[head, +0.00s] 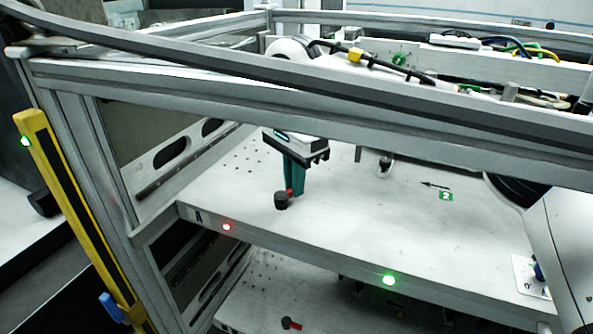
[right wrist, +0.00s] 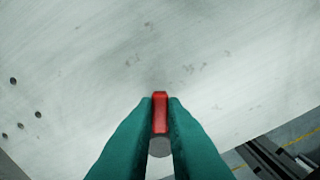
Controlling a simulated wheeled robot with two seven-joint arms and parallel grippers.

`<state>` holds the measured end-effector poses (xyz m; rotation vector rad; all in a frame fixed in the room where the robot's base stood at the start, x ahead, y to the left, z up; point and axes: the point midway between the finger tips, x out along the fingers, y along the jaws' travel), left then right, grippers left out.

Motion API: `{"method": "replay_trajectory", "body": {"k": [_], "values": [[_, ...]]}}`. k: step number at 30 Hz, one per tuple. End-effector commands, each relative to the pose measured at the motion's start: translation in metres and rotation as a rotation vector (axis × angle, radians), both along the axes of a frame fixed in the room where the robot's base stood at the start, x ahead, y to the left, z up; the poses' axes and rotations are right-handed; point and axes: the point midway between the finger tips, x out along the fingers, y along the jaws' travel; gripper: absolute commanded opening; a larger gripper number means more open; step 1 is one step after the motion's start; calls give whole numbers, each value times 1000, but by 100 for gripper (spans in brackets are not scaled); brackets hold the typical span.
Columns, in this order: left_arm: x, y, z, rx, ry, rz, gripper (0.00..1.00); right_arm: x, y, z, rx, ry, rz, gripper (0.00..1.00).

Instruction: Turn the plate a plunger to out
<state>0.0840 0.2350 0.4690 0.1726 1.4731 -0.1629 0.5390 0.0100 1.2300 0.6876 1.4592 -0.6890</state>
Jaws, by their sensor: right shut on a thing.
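Plate A (head: 350,235) is the upper light-grey plate, with a black letter A on its front left edge. Its plunger (head: 281,201) stands near the front left corner, with a dark round knob and a red bar. My right gripper (head: 292,188) reaches down from above, its green fingers shut on the red bar. In the right wrist view the red bar (right wrist: 160,112) sits between the fingertips of my right gripper (right wrist: 160,101). A grey round part (right wrist: 160,147) shows behind it, partly hidden by the fingers. My left gripper is not in view.
A red light (head: 227,227) and a green light (head: 389,280) glow on the plate's front edge. A lower plate has a similar red-barred plunger (head: 289,323). A frame beam (head: 300,110) crosses in front of my right arm. The plate's middle is mostly bare.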

Motion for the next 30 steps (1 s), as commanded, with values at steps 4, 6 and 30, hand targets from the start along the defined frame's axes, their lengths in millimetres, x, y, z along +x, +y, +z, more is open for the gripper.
{"method": "replay_trajectory", "body": {"k": [4, 6, 30], "values": [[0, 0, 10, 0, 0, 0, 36, 3, 3, 3, 1, 0, 137, 0], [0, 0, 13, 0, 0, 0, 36, 4, 5, 3, 2, -1, 204, 0], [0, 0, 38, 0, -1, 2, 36, 10, 25, 2, 2, -2, 964, 0]]}}
